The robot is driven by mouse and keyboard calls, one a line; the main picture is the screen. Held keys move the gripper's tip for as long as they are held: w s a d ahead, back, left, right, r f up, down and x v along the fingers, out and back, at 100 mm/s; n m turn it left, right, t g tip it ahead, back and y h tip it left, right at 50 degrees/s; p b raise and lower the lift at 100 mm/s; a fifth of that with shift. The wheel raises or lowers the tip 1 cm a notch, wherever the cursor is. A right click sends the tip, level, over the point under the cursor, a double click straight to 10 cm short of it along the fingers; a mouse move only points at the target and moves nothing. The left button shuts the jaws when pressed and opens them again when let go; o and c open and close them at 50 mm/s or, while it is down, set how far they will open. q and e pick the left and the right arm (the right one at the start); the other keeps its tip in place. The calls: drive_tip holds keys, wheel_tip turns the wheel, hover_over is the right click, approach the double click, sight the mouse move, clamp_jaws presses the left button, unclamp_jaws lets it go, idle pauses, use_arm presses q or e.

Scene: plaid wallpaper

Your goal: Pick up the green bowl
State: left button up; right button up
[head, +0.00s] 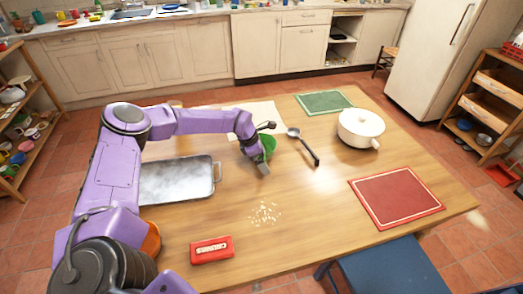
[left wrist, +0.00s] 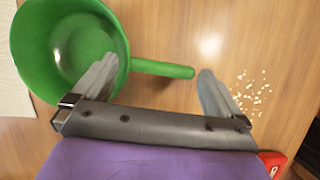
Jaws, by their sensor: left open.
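The green bowl (head: 269,146) is on the wooden table, partly hidden behind my left gripper (head: 264,148) in the head view. In the left wrist view the green bowl (left wrist: 72,50) fills the upper left, with a straight green handle pointing right. My left gripper (left wrist: 158,68) is open. One finger overlaps the bowl's right rim and the other is just past the handle's end, so the handle lies between them in the picture. I cannot tell whether the fingers touch it. My right gripper is not in view.
A metal tray (head: 178,181) is to the left. Scattered crumbs (head: 264,213) and a red box (head: 211,250) are nearer.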

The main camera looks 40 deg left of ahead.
use_arm(q)
drive_tip(key=shift+x, duration=0.85)
drive_tip(key=shift+a+r, duration=0.1)
drive_tip(key=shift+r, duration=0.1)
drive_tip(key=shift+s+r, duration=0.15)
drive_tip(key=shift+s, duration=0.05)
drive_tip(key=shift+c, duration=0.9)
drive_tip(key=shift+w, duration=0.15)
drive_tip(key=c, duration=0.9)
